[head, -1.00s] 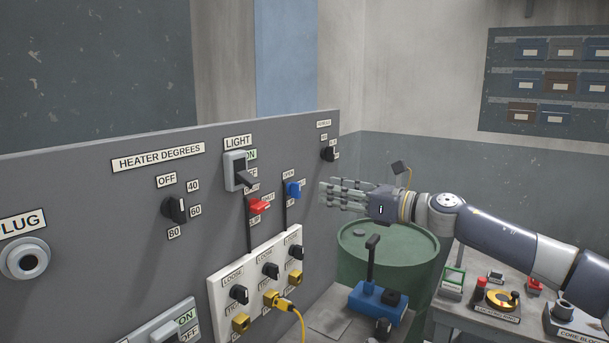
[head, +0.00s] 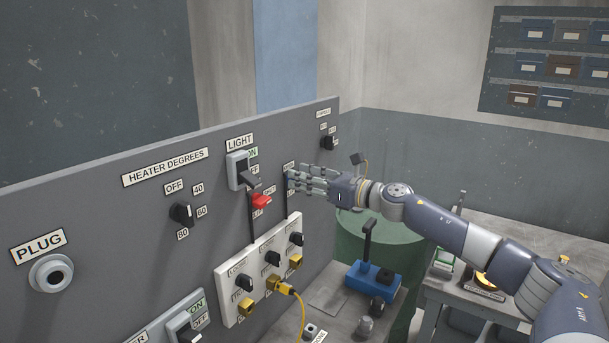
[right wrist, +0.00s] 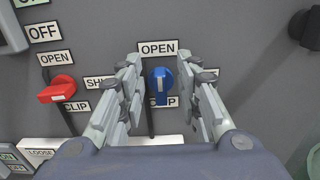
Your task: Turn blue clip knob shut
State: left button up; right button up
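The blue clip knob (right wrist: 162,84) sits on the grey panel under an OPEN label, with SHUT and CLIP labels beside and below it, in the right wrist view. It points roughly upright. My right gripper (right wrist: 160,85) is open, with its fingers on either side of the blue knob and a visible gap on each side. In the head view my right gripper (head: 295,181) is at the panel and hides the blue knob. My left gripper is not in view.
A red knob (head: 261,200) is to the left of the gripper, with the black light switch (head: 243,172) above it. A white plate (head: 232,291) with black knobs and yellow sockets is below.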

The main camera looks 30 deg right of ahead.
jog(key=shift+c, duration=0.6)
grip_shut()
jog(key=shift+w+d+f+m+p, duration=0.1)
jog(key=shift+d+f+m+p, duration=0.2)
jog(key=shift+m+p, duration=1.9)
jog(key=shift+w+d+f+m+p, duration=0.2)
jog(key=shift+m+p, duration=0.4)
jog(key=shift+m, duration=3.05)
jog(key=shift+w+d+f+m+p, duration=0.1)
jog(key=shift+d+f+m+p, duration=0.25)
jog(key=shift+m+p, duration=1.85)
jog(key=shift+m+b, duration=0.75)
jog(key=shift+m, duration=0.2)
